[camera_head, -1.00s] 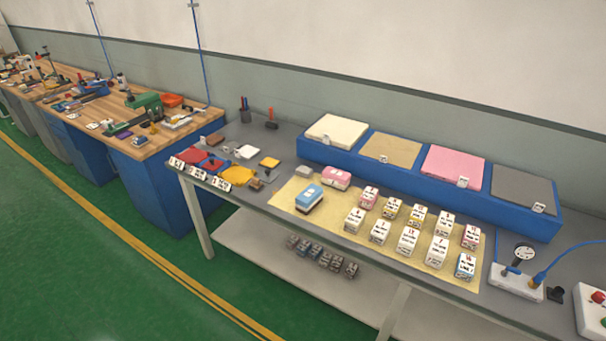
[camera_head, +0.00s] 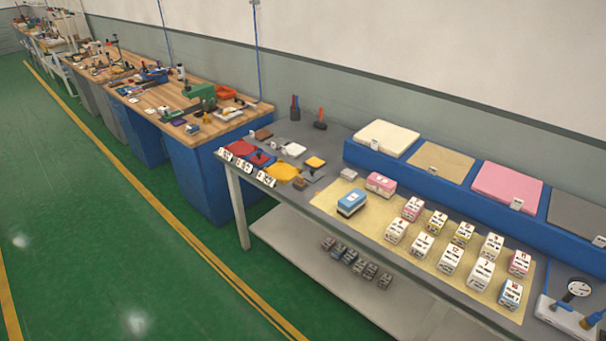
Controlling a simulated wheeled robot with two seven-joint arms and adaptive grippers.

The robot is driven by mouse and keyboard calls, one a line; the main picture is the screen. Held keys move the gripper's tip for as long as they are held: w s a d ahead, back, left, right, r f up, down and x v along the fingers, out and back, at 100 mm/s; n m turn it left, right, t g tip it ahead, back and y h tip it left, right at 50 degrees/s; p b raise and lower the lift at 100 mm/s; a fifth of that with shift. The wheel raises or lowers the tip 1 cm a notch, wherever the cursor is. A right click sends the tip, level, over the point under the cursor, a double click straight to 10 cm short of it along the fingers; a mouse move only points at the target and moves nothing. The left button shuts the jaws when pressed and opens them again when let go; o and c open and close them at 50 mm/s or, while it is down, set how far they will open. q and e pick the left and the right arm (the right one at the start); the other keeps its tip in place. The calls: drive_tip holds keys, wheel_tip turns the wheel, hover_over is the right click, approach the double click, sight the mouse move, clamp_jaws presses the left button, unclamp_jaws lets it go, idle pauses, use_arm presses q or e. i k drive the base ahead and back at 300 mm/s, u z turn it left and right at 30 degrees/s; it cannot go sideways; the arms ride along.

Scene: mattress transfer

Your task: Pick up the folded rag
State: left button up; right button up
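I cannot single out a folded rag with certainty. Small flat items lie on the left end of the grey table (camera_head: 343,133): a white piece (camera_head: 294,149), a yellow pad (camera_head: 315,162), a red piece (camera_head: 241,148) and a yellow piece (camera_head: 281,171). They are too small to tell whether any is folded cloth. Larger flat pads, cream (camera_head: 387,138), tan (camera_head: 440,161), pink (camera_head: 507,187) and grey (camera_head: 583,217), lie on the blue rack at the table's back. Neither of my grippers is in view.
Several small printed blocks and a blue-and-white block (camera_head: 351,202) stand on a beige mat (camera_head: 395,252). Small grey blocks sit on the lower shelf (camera_head: 330,272). A pressure gauge (camera_head: 578,289) is at right. A wooden workbench (camera_head: 170,94) stands left. The green floor (camera_head: 110,250) in front is clear.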

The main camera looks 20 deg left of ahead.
sight(350, 175)
drive_tip(key=u, duration=2.15)
drive_tip(key=i, duration=3.35)
drive_tip(key=z, duration=4.15)
